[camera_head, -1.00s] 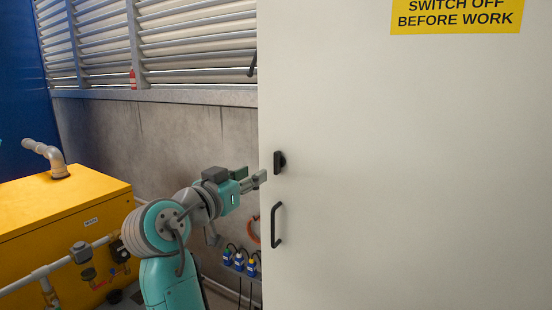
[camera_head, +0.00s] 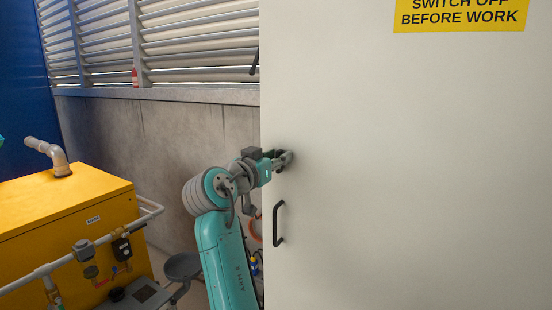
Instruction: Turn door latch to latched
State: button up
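The door latch (camera_head: 278,153) is a small black knob on the left edge of the large pale door (camera_head: 400,170). It is mostly hidden behind my gripper, so its angle cannot be read. My gripper (camera_head: 287,159) is at the latch, with its fingers overlapping it in the picture. I cannot tell whether the fingers are closed on it or only around or beside it. A black pull handle (camera_head: 279,223) stands upright on the door just below the latch.
A yellow warning sign (camera_head: 461,14) is at the door's top. A yellow unit (camera_head: 65,222) with grey pipes (camera_head: 75,254) stands at the left. A concrete wall (camera_head: 150,130) with louvres (camera_head: 200,45) lies behind my arm. The space before the door at right looks clear.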

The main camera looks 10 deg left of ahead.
jog(key=shift+c, duration=0.2)
grip_shut()
jog(key=shift+d+m, duration=0.1)
jog(key=shift+m, duration=0.3)
jog(key=shift+s+d+f+m, duration=0.1)
jog(key=shift+d+f+m, duration=0.15)
jog(key=shift+m, duration=2.6)
jog(key=shift+s+d+f+m, duration=0.1)
jog(key=shift+d+f+m, duration=0.1)
jog(key=shift+m, duration=2.6)
jog(key=shift+d+f+m, duration=0.25)
jog(key=shift+m, duration=2.6)
